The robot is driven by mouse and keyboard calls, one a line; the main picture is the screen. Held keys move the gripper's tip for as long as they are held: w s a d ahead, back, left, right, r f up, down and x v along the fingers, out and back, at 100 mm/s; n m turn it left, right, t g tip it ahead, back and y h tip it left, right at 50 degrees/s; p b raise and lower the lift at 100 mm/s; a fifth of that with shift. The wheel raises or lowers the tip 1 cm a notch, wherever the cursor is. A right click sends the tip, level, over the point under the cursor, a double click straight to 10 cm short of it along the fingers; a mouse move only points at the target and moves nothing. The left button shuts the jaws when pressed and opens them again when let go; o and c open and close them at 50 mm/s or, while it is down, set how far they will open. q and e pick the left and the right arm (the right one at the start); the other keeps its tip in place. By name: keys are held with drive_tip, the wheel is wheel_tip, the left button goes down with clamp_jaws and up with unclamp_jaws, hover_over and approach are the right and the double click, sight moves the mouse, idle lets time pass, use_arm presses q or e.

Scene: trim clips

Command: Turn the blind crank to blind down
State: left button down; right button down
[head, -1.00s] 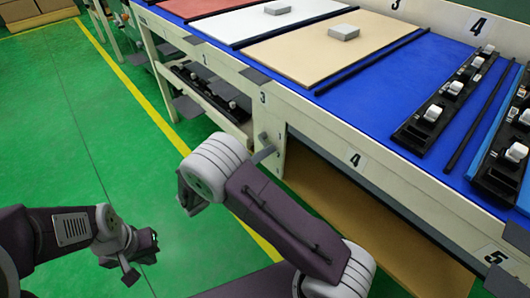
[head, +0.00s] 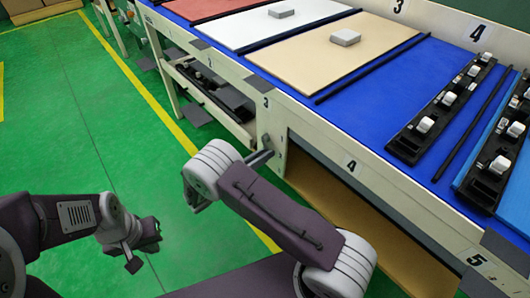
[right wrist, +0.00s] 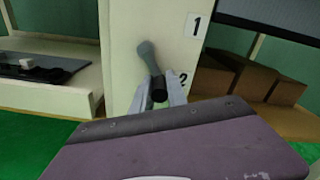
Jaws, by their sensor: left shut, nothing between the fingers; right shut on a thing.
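The blind crank (right wrist: 147,58) is a grey arm with a dark knob, mounted on the cream post (right wrist: 128,30) beside the labels 1 and 2. In the right wrist view its arm slopes down and right from the pivot. My right gripper (right wrist: 160,92) is shut on the knob, one finger on each side. In the head view the crank end (head: 266,144) shows at the post, and my wrist hides most of the fingers. A dark blind (right wrist: 265,20) shows at the upper right of the right wrist view. My left gripper (head: 136,250) is shut and empty over the floor.
The long workbench (head: 215,62) runs diagonally, with coloured panels and black clip strips (head: 440,115) on top. Brown boxes (right wrist: 240,75) stand under it, right of the post. Green floor (head: 60,130) left of the bench is clear.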

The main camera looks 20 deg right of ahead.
drive_tip(key=shift+w+a+f+m, duration=0.1)
drive_tip(key=shift+m, duration=0.3)
drive_tip(key=c, duration=1.3)
unclamp_jaws()
drive_tip(key=p+v, duration=0.3)
drive_tip(key=v, duration=0.6)
